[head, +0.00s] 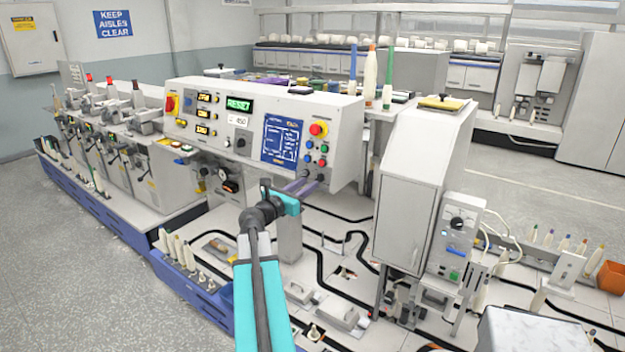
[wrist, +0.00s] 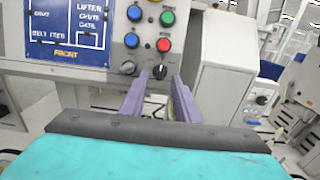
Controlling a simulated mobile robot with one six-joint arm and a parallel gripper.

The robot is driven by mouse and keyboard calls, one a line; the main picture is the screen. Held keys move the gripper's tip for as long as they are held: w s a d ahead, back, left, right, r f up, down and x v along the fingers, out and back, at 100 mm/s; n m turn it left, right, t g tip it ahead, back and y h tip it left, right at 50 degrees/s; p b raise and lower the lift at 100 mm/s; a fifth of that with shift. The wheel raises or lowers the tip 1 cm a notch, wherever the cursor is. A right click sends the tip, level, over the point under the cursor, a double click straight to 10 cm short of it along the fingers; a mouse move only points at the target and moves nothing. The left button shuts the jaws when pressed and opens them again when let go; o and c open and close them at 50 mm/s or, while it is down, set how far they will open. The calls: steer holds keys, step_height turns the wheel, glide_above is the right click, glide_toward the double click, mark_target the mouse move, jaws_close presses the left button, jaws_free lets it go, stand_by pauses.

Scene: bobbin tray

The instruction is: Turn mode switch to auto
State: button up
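A white control panel (head: 345,135) carries a red button on a yellow base, coloured buttons and two black rotary knobs along its lower right edge. In the wrist view the left black knob (wrist: 128,67) stands clear of my fingers. The right black knob (wrist: 160,72) appears between the tips of my gripper (wrist: 163,80). My two purple fingers are apart, with a gap between them; I cannot tell whether they touch the knob. In the head view my gripper (head: 306,185) is just below the panel's lower right edge. No label shows which knob is the mode switch.
A tall white cabinet (head: 408,190) stands right of the panel. A grey box (head: 455,240) on it has another black knob. Blue, red and green buttons (wrist: 164,45) sit close above my fingers. Bobbins stand in a blue tray (head: 185,275) at lower left.

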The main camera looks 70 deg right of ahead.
mark_target(316, 178)
steer(key=shift+p+x, duration=0.45)
steer(key=shift+x, duration=1.6)
jaws_close()
